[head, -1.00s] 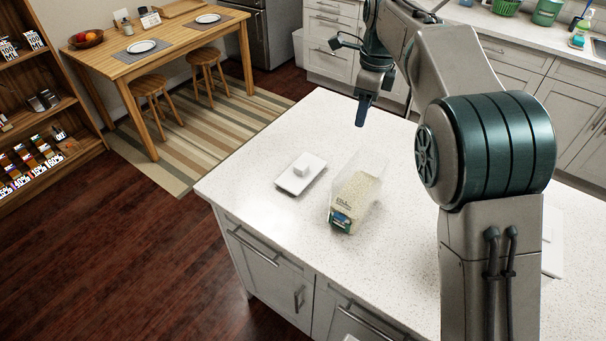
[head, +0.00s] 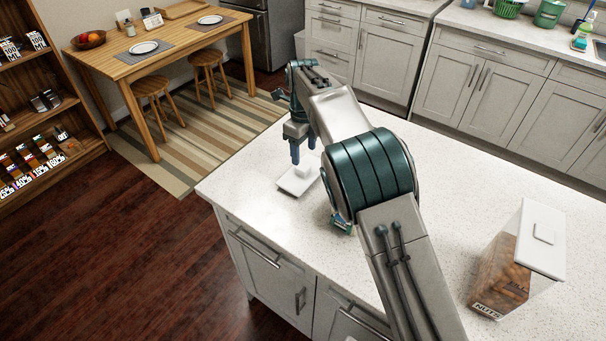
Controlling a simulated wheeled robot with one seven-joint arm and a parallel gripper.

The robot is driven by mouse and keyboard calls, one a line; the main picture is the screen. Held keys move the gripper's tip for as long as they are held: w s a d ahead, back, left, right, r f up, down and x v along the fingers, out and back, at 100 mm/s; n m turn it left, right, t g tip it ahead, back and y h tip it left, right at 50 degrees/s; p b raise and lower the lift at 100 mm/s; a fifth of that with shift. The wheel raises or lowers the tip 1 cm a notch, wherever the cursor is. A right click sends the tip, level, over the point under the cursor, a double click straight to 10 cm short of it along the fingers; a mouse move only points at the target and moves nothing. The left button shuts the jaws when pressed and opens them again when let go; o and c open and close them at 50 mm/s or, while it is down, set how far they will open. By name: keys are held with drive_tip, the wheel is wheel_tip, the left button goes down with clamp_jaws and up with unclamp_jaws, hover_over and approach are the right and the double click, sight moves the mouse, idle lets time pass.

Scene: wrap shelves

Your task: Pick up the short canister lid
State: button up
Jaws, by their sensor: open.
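The short canister lid is a white, flat, square lid (head: 290,187) with a raised block-like knob, lying on the white counter near its left corner. My gripper (head: 303,152) points down just above and behind the lid's knob in the head view. Its blue fingers are apart, with nothing seen between them. I cannot tell whether a fingertip touches the knob.
A clear canister of nuts (head: 502,275) with a white lid (head: 541,240) on top stands at the right of the counter (head: 480,190). The counter's left edge is close to the lid. Free counter lies between my arm and the nuts.

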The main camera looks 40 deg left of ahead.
sight(303, 166)
drive_tip(key=shift+s+f+p, duration=0.2)
drive_tip(key=shift+f+p, duration=0.65)
drive_tip(key=shift+f, duration=1.9)
drive_tip(key=c, duration=1.1)
